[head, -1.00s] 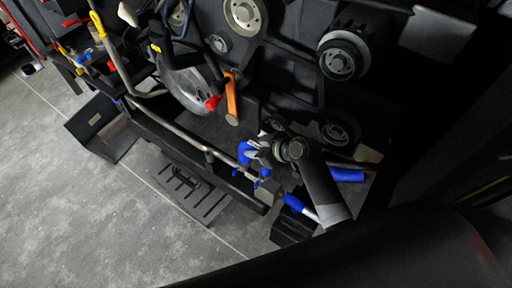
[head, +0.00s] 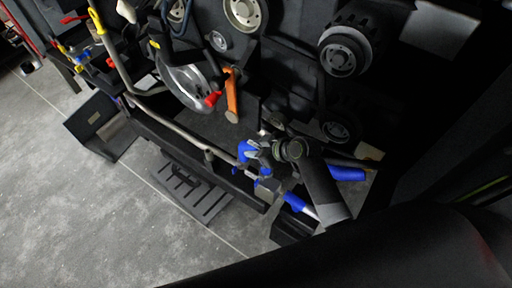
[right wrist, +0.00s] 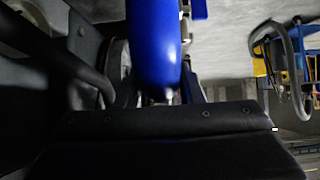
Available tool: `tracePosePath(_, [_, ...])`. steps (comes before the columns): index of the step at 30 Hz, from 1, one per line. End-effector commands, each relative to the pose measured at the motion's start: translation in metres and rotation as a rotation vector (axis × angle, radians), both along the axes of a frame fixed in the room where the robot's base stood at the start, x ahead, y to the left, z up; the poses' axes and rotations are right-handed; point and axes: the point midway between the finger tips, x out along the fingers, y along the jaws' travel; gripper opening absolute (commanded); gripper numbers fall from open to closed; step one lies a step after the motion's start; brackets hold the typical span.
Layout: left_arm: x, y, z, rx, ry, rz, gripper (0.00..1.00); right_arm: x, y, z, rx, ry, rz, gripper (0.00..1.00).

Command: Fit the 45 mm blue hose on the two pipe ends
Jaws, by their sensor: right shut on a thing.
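My right gripper (head: 257,160) is in the middle of the head view, at the right end of a bent metal pipe (head: 185,134). It is shut on a blue hose piece (head: 246,150). The blue hose (right wrist: 153,45) fills the top middle of the right wrist view, between the fingers. My wrist and the fingers hide part of the hose and the pipe end, so I cannot tell whether they touch. Another blue cylinder (head: 347,174) lies to the right of my arm. My left gripper is not in view.
A blue part with a pale shaft (head: 298,205) is just below my wrist. An orange-handled item (head: 231,100) and a red-tipped grey part (head: 190,88) are above. Pulleys (head: 344,52) stand at the upper right. A dark slotted plate (head: 183,186) lies on the grey floor, which is open at lower left.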

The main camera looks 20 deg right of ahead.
Motion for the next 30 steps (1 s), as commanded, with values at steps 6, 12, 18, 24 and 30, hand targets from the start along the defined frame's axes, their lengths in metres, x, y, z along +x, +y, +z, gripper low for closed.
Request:
tracePosePath(6, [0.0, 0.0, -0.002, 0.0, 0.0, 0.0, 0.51, 0.0, 0.0, -0.001, 0.001, -0.001, 0.0, 0.09])
tracePosePath(12, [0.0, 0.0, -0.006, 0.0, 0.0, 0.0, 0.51, 0.0, 0.0, -0.007, 0.001, -0.001, 0.0, 0.09])
tracePosePath(18, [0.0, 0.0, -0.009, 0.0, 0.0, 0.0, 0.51, 0.0, 0.0, -0.012, 0.001, -0.001, 0.0, 0.09])
tracePosePath(24, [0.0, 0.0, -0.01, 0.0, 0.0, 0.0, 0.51, 0.0, 0.0, -0.014, -0.001, 0.001, 0.0, 0.09])
tracePosePath(30, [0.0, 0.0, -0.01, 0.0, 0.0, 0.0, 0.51, -0.001, 0.0, -0.014, 0.0, 0.002, 0.0, 0.55])
